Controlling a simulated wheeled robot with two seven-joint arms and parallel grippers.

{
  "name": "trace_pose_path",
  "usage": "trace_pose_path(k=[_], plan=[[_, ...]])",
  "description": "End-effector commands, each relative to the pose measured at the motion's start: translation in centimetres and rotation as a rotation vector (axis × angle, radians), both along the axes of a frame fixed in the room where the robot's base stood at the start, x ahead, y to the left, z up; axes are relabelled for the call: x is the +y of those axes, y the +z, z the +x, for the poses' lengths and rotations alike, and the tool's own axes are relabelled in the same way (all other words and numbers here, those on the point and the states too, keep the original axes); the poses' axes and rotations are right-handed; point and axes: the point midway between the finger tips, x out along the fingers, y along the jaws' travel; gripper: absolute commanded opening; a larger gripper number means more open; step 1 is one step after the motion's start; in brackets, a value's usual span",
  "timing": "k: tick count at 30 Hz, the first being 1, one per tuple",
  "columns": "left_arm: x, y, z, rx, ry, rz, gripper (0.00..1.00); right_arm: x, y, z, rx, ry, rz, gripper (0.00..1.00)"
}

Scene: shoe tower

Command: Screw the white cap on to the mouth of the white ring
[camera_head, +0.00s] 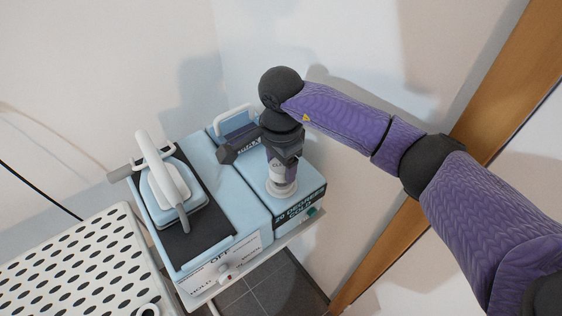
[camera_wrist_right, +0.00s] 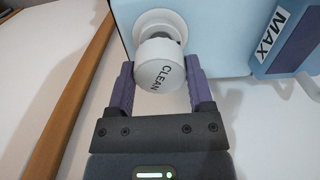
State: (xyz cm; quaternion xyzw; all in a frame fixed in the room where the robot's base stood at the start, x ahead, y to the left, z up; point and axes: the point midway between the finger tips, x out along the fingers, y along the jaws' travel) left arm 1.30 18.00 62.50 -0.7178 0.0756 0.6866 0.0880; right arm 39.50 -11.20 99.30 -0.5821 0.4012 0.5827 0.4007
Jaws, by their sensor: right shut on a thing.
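The white cap (camera_wrist_right: 160,68), marked CLEAN, sits between the two fingers of my right gripper (camera_wrist_right: 160,80) in the right wrist view. In the head view my right gripper (camera_head: 284,158) points down, shut on the cap, over the top of the light blue box. The white ring (camera_head: 283,191) is directly below it on the box top. In the wrist view the ring (camera_wrist_right: 158,23) shows just beyond the cap, which overlaps its mouth. I cannot tell whether the threads are engaged. My left gripper is not in view.
The light blue appliance (camera_head: 238,198) carries a white-handled iron (camera_head: 166,187) on a dark pad. A perforated white board (camera_head: 75,262) is at the lower left. Walls rise behind.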

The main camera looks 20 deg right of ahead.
Motion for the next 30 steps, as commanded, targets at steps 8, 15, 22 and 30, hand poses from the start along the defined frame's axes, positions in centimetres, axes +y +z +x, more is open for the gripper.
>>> trace_pose_path(k=[8, 15, 22, 30], plan=[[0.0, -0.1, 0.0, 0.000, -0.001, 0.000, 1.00, 0.0, 0.0, 0.0, -0.001, -0.001, 0.000, 0.00], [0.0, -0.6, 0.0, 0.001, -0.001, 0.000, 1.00, 0.0, -0.6, 0.0, 0.000, -0.002, 0.001, 0.00], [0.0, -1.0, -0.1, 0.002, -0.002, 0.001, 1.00, 0.0, -1.2, 0.0, 0.000, -0.002, 0.001, 0.00], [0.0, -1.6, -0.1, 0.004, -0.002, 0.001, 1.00, 0.0, -1.9, 0.0, 0.000, -0.002, 0.001, 0.00]])
